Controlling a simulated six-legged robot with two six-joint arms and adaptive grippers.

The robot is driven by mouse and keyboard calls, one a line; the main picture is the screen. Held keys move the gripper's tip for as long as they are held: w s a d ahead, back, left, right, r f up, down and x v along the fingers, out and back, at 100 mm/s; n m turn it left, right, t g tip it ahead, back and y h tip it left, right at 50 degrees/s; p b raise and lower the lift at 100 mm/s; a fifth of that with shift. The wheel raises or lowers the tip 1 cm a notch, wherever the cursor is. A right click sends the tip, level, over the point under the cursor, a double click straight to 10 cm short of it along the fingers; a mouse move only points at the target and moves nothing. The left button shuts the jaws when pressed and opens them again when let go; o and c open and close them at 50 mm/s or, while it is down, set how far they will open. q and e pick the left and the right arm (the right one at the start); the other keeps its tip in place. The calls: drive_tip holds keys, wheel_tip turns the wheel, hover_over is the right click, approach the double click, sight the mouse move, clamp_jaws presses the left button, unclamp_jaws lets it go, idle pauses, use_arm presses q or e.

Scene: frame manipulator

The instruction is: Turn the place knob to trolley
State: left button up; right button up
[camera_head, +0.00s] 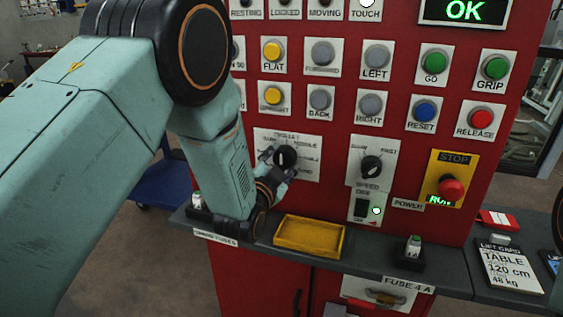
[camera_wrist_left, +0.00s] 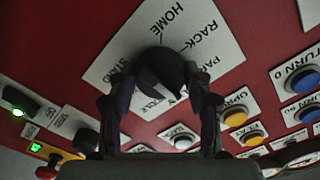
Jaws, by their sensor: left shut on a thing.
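The place knob (camera_head: 286,157) is a black round knob on a white label plate, left of centre on the red panel in the head view. Labels ring it; one above it seems to read TROLLEY. My left gripper (camera_head: 271,168) is at the knob, coming from the lower left, and is shut on it. In the left wrist view the knob (camera_wrist_left: 160,72) sits between the fingertips of my left gripper (camera_wrist_left: 160,104), with HOME and RACK readable beside it. The fingers hide part of the labels, and I cannot tell which label the pointer faces.
The speed knob (camera_head: 371,167) is to the right, with the red stop button (camera_head: 451,188) beyond it. Several push buttons fill the panel above. A yellow tray (camera_head: 309,236) and a fuse (camera_head: 413,247) sit on the grey ledge below.

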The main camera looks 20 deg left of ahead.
use_arm(q)
drive_tip(key=shift+m, duration=0.3)
drive_tip(key=o, duration=1.2)
drive_tip(key=shift+a, duration=0.1)
drive_tip(key=shift+c, duration=0.2)
drive_tip(key=s, duration=1.2)
drive_tip(key=shift+a, duration=0.15)
